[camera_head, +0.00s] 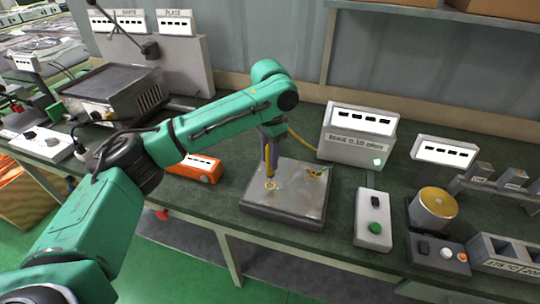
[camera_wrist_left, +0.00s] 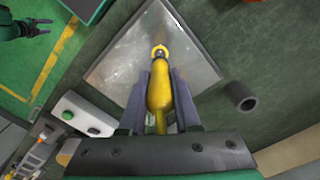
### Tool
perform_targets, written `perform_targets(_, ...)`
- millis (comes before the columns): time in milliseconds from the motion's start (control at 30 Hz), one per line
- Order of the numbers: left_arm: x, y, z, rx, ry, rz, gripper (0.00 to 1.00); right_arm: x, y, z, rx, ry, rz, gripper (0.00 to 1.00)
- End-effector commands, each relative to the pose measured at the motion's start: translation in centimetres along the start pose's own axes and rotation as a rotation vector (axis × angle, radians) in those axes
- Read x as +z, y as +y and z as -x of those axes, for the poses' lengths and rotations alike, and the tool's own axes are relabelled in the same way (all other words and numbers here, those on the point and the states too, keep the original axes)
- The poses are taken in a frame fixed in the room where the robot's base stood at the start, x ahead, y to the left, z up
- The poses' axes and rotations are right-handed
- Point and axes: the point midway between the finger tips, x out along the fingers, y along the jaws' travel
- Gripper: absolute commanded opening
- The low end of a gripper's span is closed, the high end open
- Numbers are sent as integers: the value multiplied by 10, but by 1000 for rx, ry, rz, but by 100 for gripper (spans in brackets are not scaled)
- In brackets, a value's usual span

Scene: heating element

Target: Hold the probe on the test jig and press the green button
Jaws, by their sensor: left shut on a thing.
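My left gripper (camera_head: 268,150) is shut on the yellow probe (camera_head: 267,162), which points down over the grey metal test jig (camera_head: 285,208). The probe tip is at or just above a yellow ring on the jig; contact is unclear. In the left wrist view, the probe (camera_wrist_left: 160,90) sits between the two fingers, over the jig plate (camera_wrist_left: 120,60). The green button (camera_head: 375,228) is on a white box right of the jig, and also shows in the left wrist view (camera_wrist_left: 68,116). My right gripper (camera_wrist_left: 45,26) shows there at the top left, open, away from the jig.
An orange meter (camera_head: 200,168) stands left of the jig. A white display box (camera_head: 357,135) stands behind it. A gold-topped cylinder (camera_head: 434,204) and a switch box (camera_head: 440,252) are right of the button box. Bare green bench top lies between jig and button box.

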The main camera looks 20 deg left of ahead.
Motion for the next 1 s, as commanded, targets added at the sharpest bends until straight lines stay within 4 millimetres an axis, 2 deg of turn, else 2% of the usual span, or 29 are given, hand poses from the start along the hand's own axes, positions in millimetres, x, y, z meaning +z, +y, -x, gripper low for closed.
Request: perform_targets(1000,0,1,-8,2,-3,-1,0,0,0,0,0,0,0,55)
